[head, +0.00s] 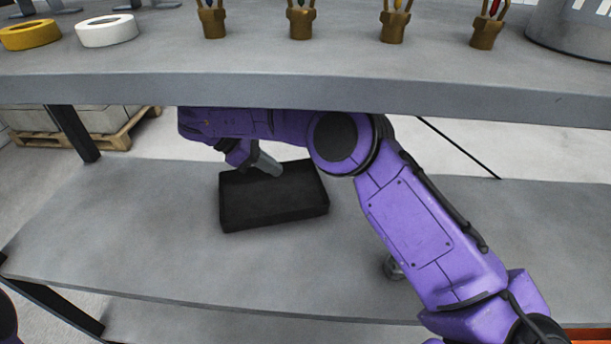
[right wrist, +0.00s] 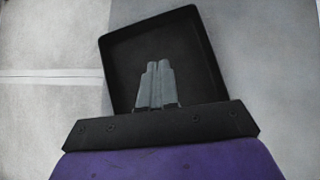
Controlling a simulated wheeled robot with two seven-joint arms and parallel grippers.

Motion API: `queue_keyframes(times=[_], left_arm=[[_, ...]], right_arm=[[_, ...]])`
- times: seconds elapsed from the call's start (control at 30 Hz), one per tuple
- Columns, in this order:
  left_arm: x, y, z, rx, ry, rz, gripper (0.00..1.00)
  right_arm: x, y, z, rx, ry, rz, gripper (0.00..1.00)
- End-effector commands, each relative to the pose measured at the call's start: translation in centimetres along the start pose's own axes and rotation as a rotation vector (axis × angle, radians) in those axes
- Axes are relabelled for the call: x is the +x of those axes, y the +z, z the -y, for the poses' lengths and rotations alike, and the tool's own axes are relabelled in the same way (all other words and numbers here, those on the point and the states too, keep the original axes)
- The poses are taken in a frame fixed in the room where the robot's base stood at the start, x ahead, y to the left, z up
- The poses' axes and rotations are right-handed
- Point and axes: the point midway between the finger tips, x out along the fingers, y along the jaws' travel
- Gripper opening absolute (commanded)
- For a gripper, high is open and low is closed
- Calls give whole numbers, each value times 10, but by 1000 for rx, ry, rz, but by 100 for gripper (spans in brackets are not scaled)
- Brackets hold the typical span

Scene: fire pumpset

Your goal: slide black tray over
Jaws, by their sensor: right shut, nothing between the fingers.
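The black tray (head: 275,212) is a shallow rectangular box lying on the lower grey shelf in the head view, left of the middle. Its dark inside and raised rim (right wrist: 206,50) show in the right wrist view. My right gripper (head: 275,170) reaches under the upper shelf, with its grey fingers at the tray's far part. In the right wrist view the fingers (right wrist: 157,68) are together and empty, in front of the tray's inside. I cannot tell whether they touch the tray. My left gripper is not in view.
The upper shelf (head: 300,92) hangs over the arm and carries brass fittings (head: 301,22), a white tape roll (head: 107,31) and a yellow one (head: 30,35). The lower shelf (head: 110,230) is clear left of the tray. A small metal object (head: 392,267) sits beside my right arm. A pallet (head: 85,145) stands behind.

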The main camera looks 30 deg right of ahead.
Motion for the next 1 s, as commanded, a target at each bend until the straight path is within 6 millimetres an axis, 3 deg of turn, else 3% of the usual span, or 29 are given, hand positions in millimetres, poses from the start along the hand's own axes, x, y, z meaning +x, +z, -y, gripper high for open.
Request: queue_keyframes(times=[0.1,0.33,0.4,0.6,1.0], left_arm=[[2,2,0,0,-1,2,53],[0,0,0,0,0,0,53],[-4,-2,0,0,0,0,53],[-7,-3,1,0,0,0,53],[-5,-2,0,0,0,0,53]], right_arm=[[30,-3,-3,-6,-9,3,0],[81,-4,-5,-7,-13,6,0],[87,9,-6,-3,-12,5,0],[102,23,-5,-4,-9,5,0],[107,25,-6,-4,-8,6,0]])
